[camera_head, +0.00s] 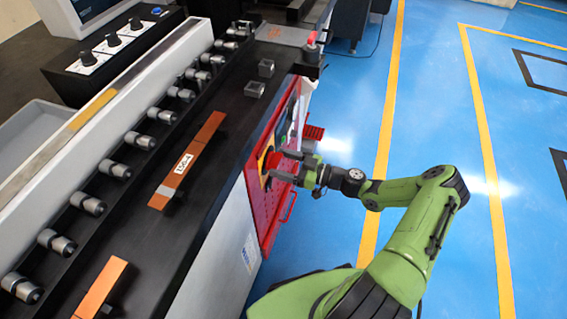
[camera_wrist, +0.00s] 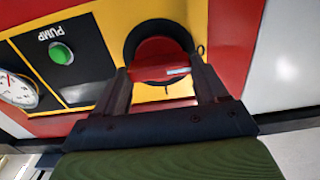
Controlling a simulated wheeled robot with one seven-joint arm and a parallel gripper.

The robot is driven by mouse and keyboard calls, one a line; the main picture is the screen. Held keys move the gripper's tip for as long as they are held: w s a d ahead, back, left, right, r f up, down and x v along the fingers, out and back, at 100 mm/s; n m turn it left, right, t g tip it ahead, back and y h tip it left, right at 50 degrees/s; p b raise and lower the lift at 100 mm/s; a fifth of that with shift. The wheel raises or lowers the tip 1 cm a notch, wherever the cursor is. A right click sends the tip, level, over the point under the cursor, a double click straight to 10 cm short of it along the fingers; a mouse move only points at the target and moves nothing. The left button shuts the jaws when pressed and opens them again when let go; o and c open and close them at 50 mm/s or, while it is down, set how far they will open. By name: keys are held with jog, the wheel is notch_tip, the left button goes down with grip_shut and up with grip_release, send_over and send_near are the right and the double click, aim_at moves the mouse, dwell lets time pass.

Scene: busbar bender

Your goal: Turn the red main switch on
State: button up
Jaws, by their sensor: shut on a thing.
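The red main switch (camera_wrist: 160,62) sits in a black round surround on a yellow plate in the wrist view. Its red knob also shows on the red side panel in the head view (camera_head: 272,161). My gripper (camera_wrist: 163,75) has one dark finger on each side of the red knob and is shut on it. In the head view my gripper (camera_head: 283,167) reaches the panel from the right. The fingers hide the knob's lower sides. A small pale blue mark shows on the knob's face.
A green PUMP button (camera_wrist: 61,53) and a round gauge (camera_wrist: 18,90) lie left of the switch in the wrist view. The black machine bed (camera_head: 215,160) runs alongside the panel.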

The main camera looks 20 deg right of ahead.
jog(key=shift+c, duration=0.2)
jog(key=m, duration=0.9)
jog(key=shift+w+d+f+b, duration=0.1)
jog(key=shift+b, duration=0.25)
jog(key=m, duration=0.4)
jog(key=shift+m, duration=0.4)
jog(key=shift+f+m, duration=0.15)
jog(key=shift+m, duration=1.85)
jog(key=o, duration=1.1)
jog(key=shift+c, duration=0.2)
